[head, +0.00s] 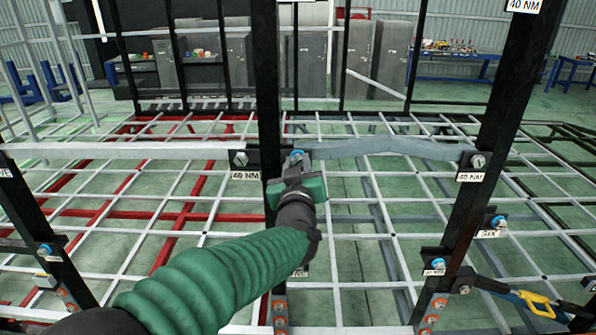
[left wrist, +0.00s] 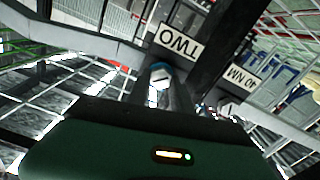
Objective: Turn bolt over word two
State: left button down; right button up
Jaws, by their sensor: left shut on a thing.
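The blue-headed bolt (head: 296,155) sits on a dark plate of the middle black post, at the end of my left gripper (head: 297,168). In the left wrist view the blue bolt (left wrist: 158,73) is between the fingertips of my left gripper (left wrist: 160,85), which is shut on it. The white label with the word TWO (left wrist: 180,42) is beside the bolt and reads upside down there. In the head view my gripper hides this label and most of the bolt. My right gripper is not in view.
Black posts (head: 498,110) stand left, middle and right, with more bolts (head: 498,221) and labels. A grey rail (head: 385,148) runs across at bolt height. A blue and yellow tool (head: 535,302) lies at lower right. An open metal grid (head: 180,195) spreads behind the posts.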

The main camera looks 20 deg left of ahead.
pick_arm(q)
jog(key=n+b, duration=0.1)
jog(key=n, duration=0.1)
jog(key=n+b, duration=0.2)
jog(key=shift+a+f+n, duration=0.1)
jog(key=shift+f+n, duration=0.1)
jog(key=shift+n, duration=0.1)
jog(key=n+b, duration=0.3)
jog(key=n, duration=0.1)
jog(key=shift+s+n+b, duration=0.1)
jog(key=shift+n+b, duration=0.2)
jog(key=shift+b, duration=0.05)
jog(key=n+b, duration=0.3)
jog(key=n, duration=0.2)
jog(key=shift+s+n+b, duration=0.1)
jog(key=shift+n+b, duration=1.3)
jog(key=shift+n, duration=1.1)
jog(key=c, duration=1.5)
grip_release()
jog(key=o, duration=0.4)
jog(key=shift+w+a+f, duration=0.15)
jog(key=shift+w, duration=0.2)
